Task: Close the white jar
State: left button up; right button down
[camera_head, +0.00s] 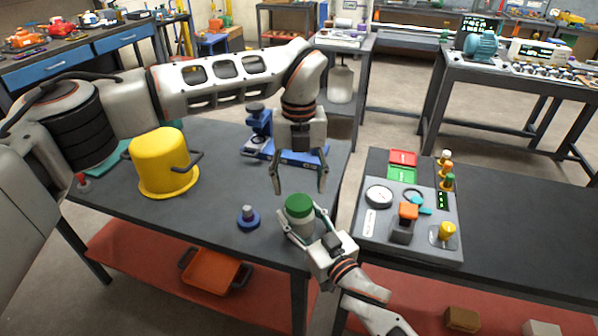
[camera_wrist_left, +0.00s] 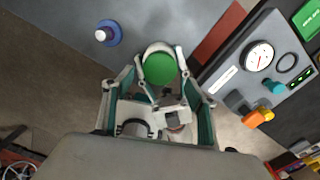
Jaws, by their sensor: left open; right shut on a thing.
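The white jar (camera_head: 299,224) stands near the front right corner of the left table, with a green lid (camera_head: 299,205) on top. I cannot tell whether the lid is fully seated. My right gripper (camera_head: 302,226) is shut around the jar's body from the front and partly hides it. My left gripper (camera_head: 300,187) points down above and slightly behind the lid, its fingers apart and empty. In the left wrist view the green lid (camera_wrist_left: 160,68) shows beyond my left fingers, with a pale edge of the jar (camera_wrist_left: 157,46) showing past it.
A blue base with a grey knob (camera_head: 248,218) stands left of the jar. A yellow pot (camera_head: 163,162) and a blue microscope-like device (camera_head: 258,135) are farther back. A grey instrument panel (camera_head: 410,215) lies on the right table, across a gap.

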aim_at(299, 202)
pick_arm(q)
jog(key=shift+f, duration=2.5)
jog(key=c, duration=1.2)
jog(key=shift+o, duration=0.2)
jog(key=m, duration=0.5)
jog(key=o, duration=1.2)
jog(key=shift+r, duration=2.3)
jog(key=shift+c, duration=0.2)
